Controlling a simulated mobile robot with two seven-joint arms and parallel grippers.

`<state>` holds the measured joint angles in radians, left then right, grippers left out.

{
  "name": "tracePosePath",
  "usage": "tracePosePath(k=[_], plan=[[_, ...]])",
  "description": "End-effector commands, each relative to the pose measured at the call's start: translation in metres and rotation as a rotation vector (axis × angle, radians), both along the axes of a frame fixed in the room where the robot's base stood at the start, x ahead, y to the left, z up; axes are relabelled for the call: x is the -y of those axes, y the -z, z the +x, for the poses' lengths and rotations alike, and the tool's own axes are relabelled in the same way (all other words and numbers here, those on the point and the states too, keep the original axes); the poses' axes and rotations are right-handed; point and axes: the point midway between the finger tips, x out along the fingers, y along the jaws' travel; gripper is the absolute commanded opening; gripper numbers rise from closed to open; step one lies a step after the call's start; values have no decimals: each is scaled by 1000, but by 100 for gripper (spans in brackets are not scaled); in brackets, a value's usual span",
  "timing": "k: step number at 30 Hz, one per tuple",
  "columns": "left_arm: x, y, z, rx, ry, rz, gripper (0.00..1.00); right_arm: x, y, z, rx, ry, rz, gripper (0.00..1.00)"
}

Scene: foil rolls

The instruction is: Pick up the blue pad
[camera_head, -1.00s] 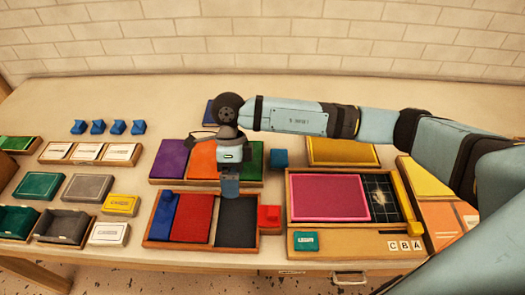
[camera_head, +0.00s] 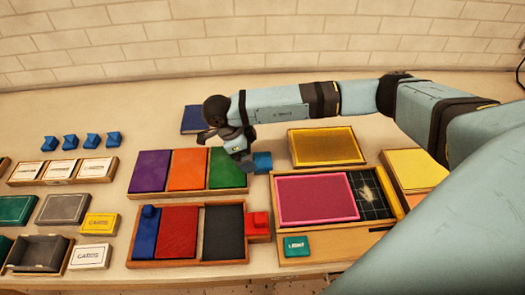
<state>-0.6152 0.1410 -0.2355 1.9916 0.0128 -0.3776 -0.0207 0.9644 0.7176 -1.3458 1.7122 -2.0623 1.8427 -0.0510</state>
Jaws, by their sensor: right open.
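A long blue pad (camera_head: 144,238) lies in the left slot of a wooden tray (camera_head: 190,263), beside a red pad (camera_head: 180,233) and a black pad (camera_head: 224,232). A small blue block sits on its far end. A dark blue pad (camera_head: 192,120) lies alone at the back, partly behind my right arm. My right gripper (camera_head: 246,166) is open and points down by the green pad (camera_head: 222,174) and a small blue block (camera_head: 262,161). Nothing shows between its fingers, and I cannot tell whether it touches either thing. My left gripper is not in view.
Another tray holds purple (camera_head: 149,171), orange (camera_head: 187,169) and green pads. A red block (camera_head: 258,224) and a wooden case with a magenta pad (camera_head: 316,198) stand to the right. Several small blue blocks and card boxes (camera_head: 90,256) are at left.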

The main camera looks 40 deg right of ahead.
Motion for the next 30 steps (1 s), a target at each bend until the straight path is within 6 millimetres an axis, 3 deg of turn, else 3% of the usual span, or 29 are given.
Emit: tracePosePath(k=[9, 18, 25, 30], plan=[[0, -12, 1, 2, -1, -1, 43, 21, 36, -12, -3, 1, -1, 98], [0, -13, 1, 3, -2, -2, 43, 23, 42, -13, -1, 0, 0, 98], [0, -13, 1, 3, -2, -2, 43, 23, 42, -13, -1, 0, 0, 47], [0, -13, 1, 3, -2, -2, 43, 23, 42, -13, -1, 0, 0, 44]])
